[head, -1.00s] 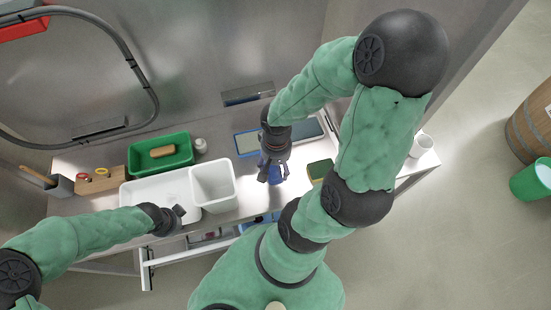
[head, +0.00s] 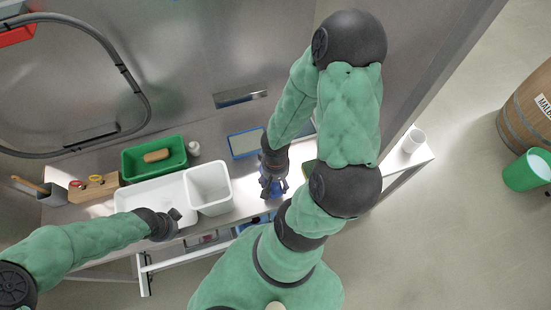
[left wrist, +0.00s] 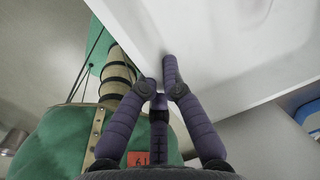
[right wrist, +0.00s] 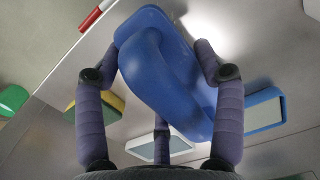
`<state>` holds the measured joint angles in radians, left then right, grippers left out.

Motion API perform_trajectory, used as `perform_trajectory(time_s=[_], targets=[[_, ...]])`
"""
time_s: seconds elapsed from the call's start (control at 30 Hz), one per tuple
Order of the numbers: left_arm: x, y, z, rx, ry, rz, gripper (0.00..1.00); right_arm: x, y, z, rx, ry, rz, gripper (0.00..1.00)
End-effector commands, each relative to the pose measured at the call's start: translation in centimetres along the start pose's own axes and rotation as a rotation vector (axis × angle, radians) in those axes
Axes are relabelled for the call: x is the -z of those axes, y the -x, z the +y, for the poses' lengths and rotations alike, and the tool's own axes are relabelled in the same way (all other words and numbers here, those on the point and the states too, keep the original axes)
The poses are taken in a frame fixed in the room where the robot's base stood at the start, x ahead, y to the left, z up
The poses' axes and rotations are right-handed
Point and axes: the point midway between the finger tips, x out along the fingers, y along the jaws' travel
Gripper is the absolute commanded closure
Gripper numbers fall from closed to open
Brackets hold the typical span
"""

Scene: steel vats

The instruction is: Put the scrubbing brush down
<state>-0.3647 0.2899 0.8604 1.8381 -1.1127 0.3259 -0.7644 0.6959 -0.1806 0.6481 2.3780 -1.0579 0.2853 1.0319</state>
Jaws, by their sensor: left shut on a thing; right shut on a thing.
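The blue scrubbing brush (right wrist: 165,75) is held in my right gripper (right wrist: 160,65), with fingers on both sides of its rounded body. In the head view my right gripper (head: 272,190) is over the front part of the bench, right of the white bin, and mostly hides the brush. I cannot tell whether the brush touches the bench.
A deep white bin (head: 222,205) stands between the grippers. Behind are a green tub (head: 130,165) with a tan brush (head: 157,156) and a blue-framed pad (head: 245,143). A yellow-green sponge (right wrist: 100,112) lies near the held brush. A white cup (head: 413,141) stands far right.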

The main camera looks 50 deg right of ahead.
Motion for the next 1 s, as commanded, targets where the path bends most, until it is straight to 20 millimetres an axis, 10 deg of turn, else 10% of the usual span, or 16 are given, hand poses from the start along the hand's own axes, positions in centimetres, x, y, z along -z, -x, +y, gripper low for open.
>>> perform_trajectory(time_s=[0.73,0.77,0.8,1.0], targets=[[0.0,0.0,0.0,0.000,0.000,0.000,1.00,0.2,-2.8,0.1,0.000,-0.001,0.000,0.66],[0.0,0.0,0.0,0.000,0.000,0.000,1.00,0.2,-2.8,0.1,0.000,0.000,0.000,0.25],[0.0,0.0,0.0,0.000,0.000,0.000,1.00,0.2,-2.8,0.1,0.000,0.000,0.000,0.14],[0.0,0.0,0.0,0.000,0.000,0.000,1.00,0.2,-2.8,0.1,0.000,0.000,0.000,0.07]])
